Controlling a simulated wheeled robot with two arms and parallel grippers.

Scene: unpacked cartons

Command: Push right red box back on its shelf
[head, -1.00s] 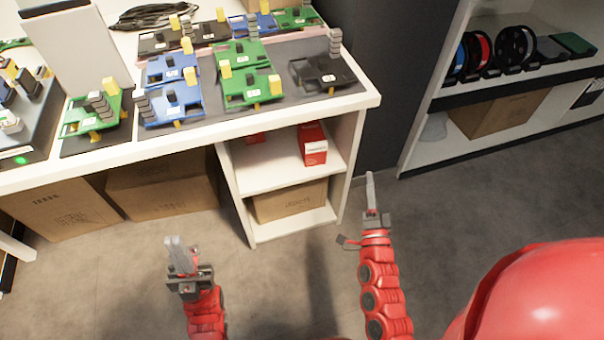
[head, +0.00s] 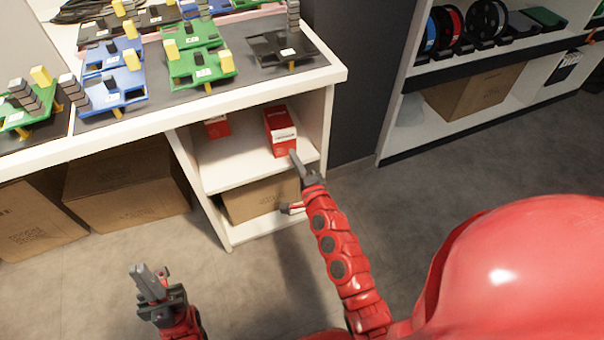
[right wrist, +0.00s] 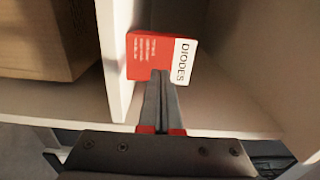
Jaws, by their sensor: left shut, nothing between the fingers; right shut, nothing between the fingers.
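In the right wrist view the red box (right wrist: 148,57) shows a white strip reading DIODES. My right gripper (head: 296,159) is shut and empty, its tip at the box's front face. In the right wrist view the fingertips (right wrist: 160,76) overlap the box's edge; I cannot tell whether they touch. My left gripper (head: 142,275) is shut and empty, low over the floor at the left.
A second red box (head: 217,127) sits deeper on the same shelf, to the left, partly hidden by the tabletop. A brown carton (head: 258,197) is on the shelf below. The white side panel (head: 328,110) stands close to the right. Floor at right is clear.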

